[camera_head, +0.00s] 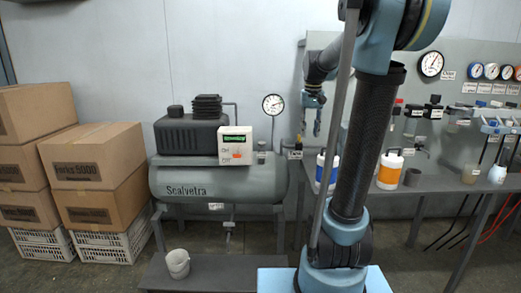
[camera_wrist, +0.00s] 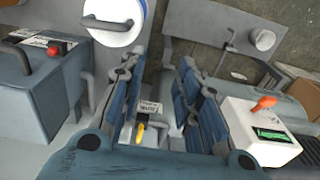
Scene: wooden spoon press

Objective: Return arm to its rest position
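My arm rises in front of the workbench in the head view, with its upper part bent back toward the wall. My gripper (camera_head: 311,122) hangs with its fingers downward, to the right of the pressure gauge and above the bench's left end. In the wrist view my gripper (camera_wrist: 153,88) shows two blue padded fingers with a clear gap between them. It is open and I see nothing held in it. A small white label (camera_wrist: 150,107) and a yellow part (camera_wrist: 140,133) show behind the gap. Whether the fingers touch anything nearby is not clear.
A compressor tank (camera_head: 218,180) with a white control box (camera_head: 235,146) and orange switch stands left of my arm. Cardboard boxes (camera_head: 95,160) are stacked at far left. The workbench (camera_head: 445,183) on the right holds bottles and fittings. A bucket (camera_head: 177,264) stands in front.

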